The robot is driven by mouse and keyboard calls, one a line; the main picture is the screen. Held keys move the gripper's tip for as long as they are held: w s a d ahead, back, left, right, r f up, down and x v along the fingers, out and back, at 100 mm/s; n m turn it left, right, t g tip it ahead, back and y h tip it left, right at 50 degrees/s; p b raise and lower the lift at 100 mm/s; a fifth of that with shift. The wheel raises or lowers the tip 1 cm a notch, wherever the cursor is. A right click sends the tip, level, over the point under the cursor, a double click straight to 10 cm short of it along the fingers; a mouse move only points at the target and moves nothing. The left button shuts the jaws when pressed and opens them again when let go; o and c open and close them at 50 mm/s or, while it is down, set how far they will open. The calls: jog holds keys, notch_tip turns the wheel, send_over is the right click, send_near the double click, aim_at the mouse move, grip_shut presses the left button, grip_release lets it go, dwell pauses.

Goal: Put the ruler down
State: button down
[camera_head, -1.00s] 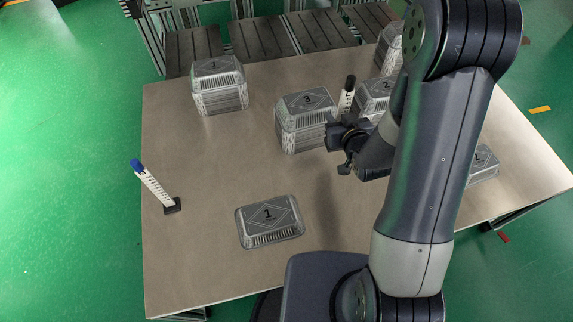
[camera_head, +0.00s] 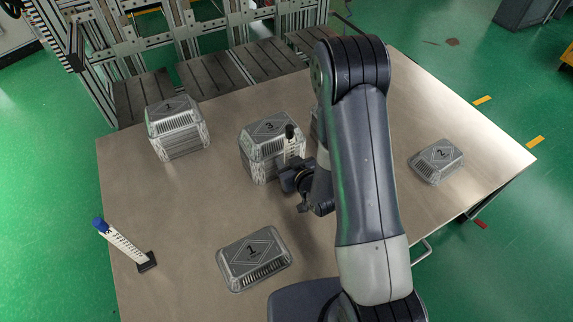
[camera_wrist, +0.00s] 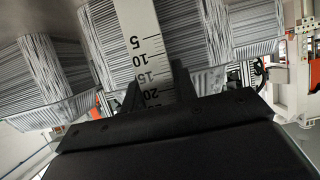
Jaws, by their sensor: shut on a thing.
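My gripper (camera_head: 297,180) is shut on a ruler (camera_head: 290,147), a white strip with dark marks and a black top end. It stands roughly upright in the head view, overlapping the right part of the stack of foil trays marked 3 (camera_head: 262,157). In the wrist view the ruler (camera_wrist: 143,45) rises from between the fingers (camera_wrist: 158,88), with numbers 5 to 20 showing. Its lower end is hidden by the gripper. A second white ruler (camera_head: 123,243) with a blue top leans in a black foot (camera_head: 147,261) at the table's left edge.
A stack marked 1 (camera_head: 178,138) stands at the back left. A low tray marked 1 (camera_head: 253,259) lies at the front, one marked 2 (camera_head: 437,161) at the right. The table (camera_head: 180,205) is bare between the left ruler and the stacks. My arm hides the back middle.

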jog(key=shift+f, duration=0.55)
jog(key=shift+f, duration=0.15)
jog(key=c, duration=1.1)
grip_release()
jog(key=shift+r, duration=0.2)
jog(key=v, duration=1.2)
jog(key=shift+b, duration=0.3)
